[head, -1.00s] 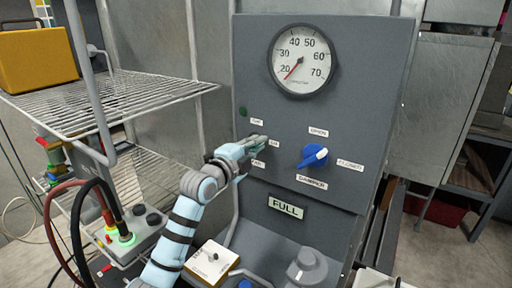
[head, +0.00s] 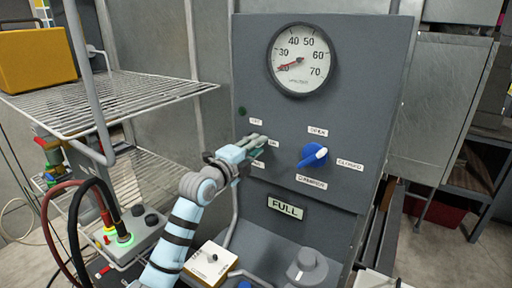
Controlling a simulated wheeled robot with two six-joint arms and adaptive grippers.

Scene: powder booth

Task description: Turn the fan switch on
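The grey control panel (head: 350,105) stands upright in the middle of the head view. My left gripper (head: 258,142) reaches up to its left side, with its fingers at the small labels beside the fan switch. The fingers lie close together and cover the switch, so I cannot see its position or whether they grip it. A small dark green lamp (head: 242,111) sits just above, and does not look lit. A round gauge (head: 302,60) is at the top, its red needle near the low end. My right gripper is not in view.
A blue damper knob (head: 313,156) is right of the gripper. A FULL sign (head: 285,207) is below it. A wire shelf (head: 120,101) with a yellow box (head: 36,58) stands left. A white switch box (head: 211,262) and a grey knob (head: 307,268) are low in front.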

